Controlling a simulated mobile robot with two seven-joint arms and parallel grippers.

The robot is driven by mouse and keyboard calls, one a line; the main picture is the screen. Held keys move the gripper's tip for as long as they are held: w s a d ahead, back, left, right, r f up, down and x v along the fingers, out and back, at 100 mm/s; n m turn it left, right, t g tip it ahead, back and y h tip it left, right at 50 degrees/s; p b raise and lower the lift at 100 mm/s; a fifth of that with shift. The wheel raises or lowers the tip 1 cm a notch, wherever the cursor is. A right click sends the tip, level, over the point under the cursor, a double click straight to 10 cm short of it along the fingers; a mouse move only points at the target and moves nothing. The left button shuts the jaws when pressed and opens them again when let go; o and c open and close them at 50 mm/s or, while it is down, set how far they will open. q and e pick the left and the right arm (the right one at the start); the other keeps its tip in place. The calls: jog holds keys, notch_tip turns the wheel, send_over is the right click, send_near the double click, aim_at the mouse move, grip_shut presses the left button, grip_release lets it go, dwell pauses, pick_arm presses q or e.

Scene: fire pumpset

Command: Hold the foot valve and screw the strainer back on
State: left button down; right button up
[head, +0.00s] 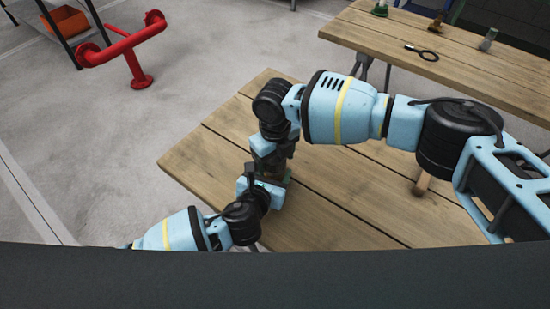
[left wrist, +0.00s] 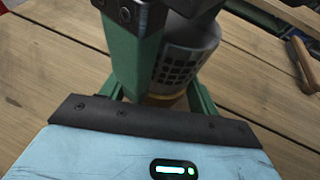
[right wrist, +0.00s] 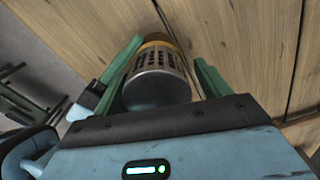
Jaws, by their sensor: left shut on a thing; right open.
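The strainer (right wrist: 158,80), a grey metal cup with rows of dark holes, sits at the brass-coloured end of the foot valve (right wrist: 156,38) in the right wrist view. My right gripper (right wrist: 170,52) is open, with its green fingers on either side of the strainer. The left wrist view also shows the strainer (left wrist: 187,55), with a right finger beside it. My left gripper (left wrist: 158,90) is shut on the foot valve (left wrist: 165,102) below the strainer. Most of the valve is hidden. I cannot tell whether the thread is engaged. In the head view, my arms largely cover both parts.
The wooden table (head: 340,200) is mostly clear around the grippers. A wooden handle (head: 422,184) lies to the right, partly under my right arm. A second table (head: 455,65) behind holds a ring-ended tool (head: 422,53) and small fittings. A red pipe stand (head: 125,50) is at back left.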

jog(key=shift+a+r, duration=0.1)
jog(key=shift+r, duration=2.2)
jog(key=shift+c, duration=0.5)
jog(key=shift+r+n, duration=1.7)
jog(key=shift+f, duration=4)
